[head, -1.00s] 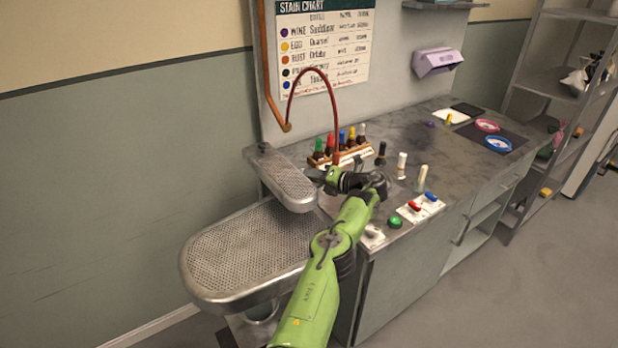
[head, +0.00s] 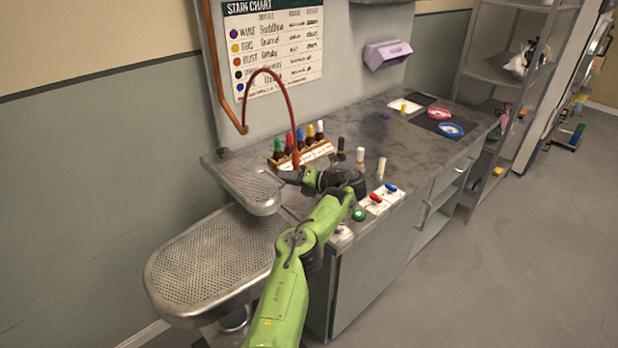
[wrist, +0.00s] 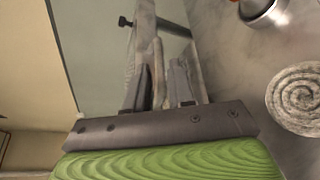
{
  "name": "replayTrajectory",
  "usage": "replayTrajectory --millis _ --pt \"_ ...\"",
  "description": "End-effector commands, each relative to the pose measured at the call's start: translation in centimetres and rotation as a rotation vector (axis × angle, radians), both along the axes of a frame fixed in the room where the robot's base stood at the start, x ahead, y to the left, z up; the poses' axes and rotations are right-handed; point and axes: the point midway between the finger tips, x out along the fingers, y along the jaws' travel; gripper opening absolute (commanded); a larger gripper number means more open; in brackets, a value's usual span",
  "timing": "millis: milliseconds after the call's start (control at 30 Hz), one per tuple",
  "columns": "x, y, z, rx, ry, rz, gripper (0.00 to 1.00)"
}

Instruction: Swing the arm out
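The small perforated metal board on its swing arm (head: 250,187) lies above the larger perforated board (head: 205,265) at the left end of the workbench. Its near end points toward the front right. My gripper (head: 284,177) is at the right edge of the small board, low over the bench. In the wrist view my gripper's fingers (wrist: 160,88) are close to a grey metal bar or edge; whether they touch or hold it is unclear. A dark knob (wrist: 125,21) shows beyond them.
A rack of coloured bottles (head: 300,150) stands just behind my gripper, with a red hose (head: 284,90) arching over it. A coiled cloth-like disc (wrist: 298,98) is in the wrist view.

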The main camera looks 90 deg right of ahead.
Motion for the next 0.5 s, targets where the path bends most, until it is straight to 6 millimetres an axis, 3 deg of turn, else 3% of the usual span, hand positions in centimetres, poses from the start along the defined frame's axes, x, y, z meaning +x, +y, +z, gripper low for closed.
replayTrajectory --millis 267,500 --pt "-7.3 3.1 1.8 0.0 0.0 -0.005 0.23" --pt "-9.2 4.0 2.6 0.001 0.0 0.0 0.23"
